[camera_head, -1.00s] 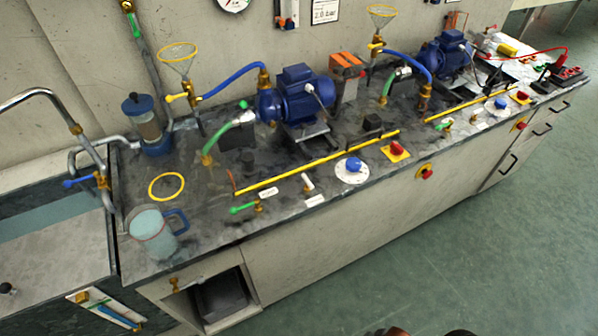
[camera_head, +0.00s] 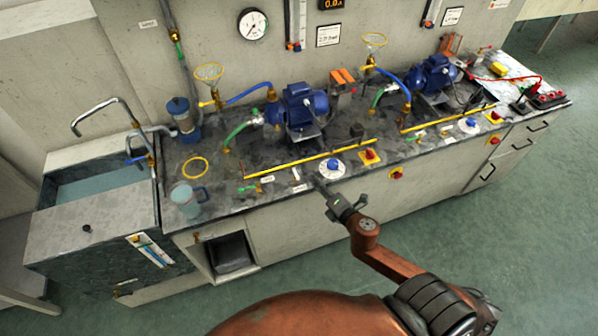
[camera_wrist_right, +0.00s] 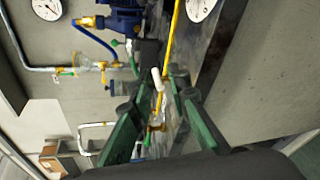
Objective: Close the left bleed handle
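Two small valves stand at the front left of the bench: one with a green handle (camera_head: 248,188) pointing left, one with a short white handle (camera_head: 296,174) standing out from its brass body. Their labels are too small to read, so I cannot tell which is the bleed handle. My right gripper (camera_head: 319,185) is at the bench's front edge, just right of the white handle. In the right wrist view its two green-padded fingers (camera_wrist_right: 155,92) are spread, and the white handle (camera_wrist_right: 157,78) appears between them, apparently farther off. My left gripper is not in view.
A yellow rail (camera_head: 310,160) runs behind the valves. A jug (camera_head: 186,199) stands at left. Blue pumps (camera_head: 297,107) stand behind.

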